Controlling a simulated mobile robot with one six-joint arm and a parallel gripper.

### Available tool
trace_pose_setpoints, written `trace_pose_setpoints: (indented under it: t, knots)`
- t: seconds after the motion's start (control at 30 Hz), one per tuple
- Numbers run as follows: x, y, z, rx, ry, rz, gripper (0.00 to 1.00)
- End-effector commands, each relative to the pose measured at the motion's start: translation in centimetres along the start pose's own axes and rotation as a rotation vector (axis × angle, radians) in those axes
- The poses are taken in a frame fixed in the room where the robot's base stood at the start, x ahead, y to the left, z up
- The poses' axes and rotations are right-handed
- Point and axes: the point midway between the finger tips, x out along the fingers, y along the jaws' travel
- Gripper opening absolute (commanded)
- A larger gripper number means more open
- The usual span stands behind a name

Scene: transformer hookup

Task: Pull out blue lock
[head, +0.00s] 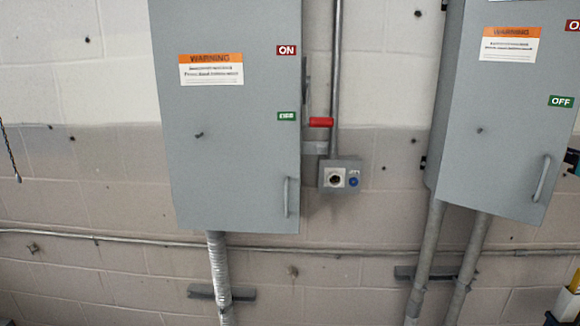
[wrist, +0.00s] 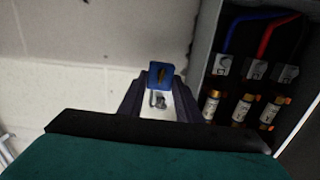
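The blue lock (wrist: 161,72) shows in the wrist view as a small blue block with a brass-coloured mark on its face. A bare metal loop shows just below it, between my fingers. My gripper (wrist: 161,84) has its two dark fingers on either side of the lock, and their tips meet its sides, so it appears shut on the lock. A pale wall lies behind it. I cannot make out the lock in the head view.
An open box (wrist: 225,68) with fuses and red and blue wires is just right of my gripper. The head view shows two grey cabinets (head: 235,165) (head: 490,120), a red handle (head: 321,122) and a small outlet box (head: 340,163). Open wall is left of my gripper.

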Motion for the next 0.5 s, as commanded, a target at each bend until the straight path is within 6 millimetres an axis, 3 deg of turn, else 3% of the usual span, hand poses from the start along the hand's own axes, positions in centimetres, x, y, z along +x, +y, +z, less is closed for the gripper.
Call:
trace_pose_setpoints:
  t: [0.03, 0.17, 0.5]
  knots:
    - [-0.02, 0.01, -0.03, 0.000, 0.001, 0.000, 0.22]
    - [-0.02, 0.02, -0.03, 0.000, 0.001, 0.000, 0.02]
    - [-0.01, 0.01, -0.35, 0.000, 0.000, 0.000, 0.02]
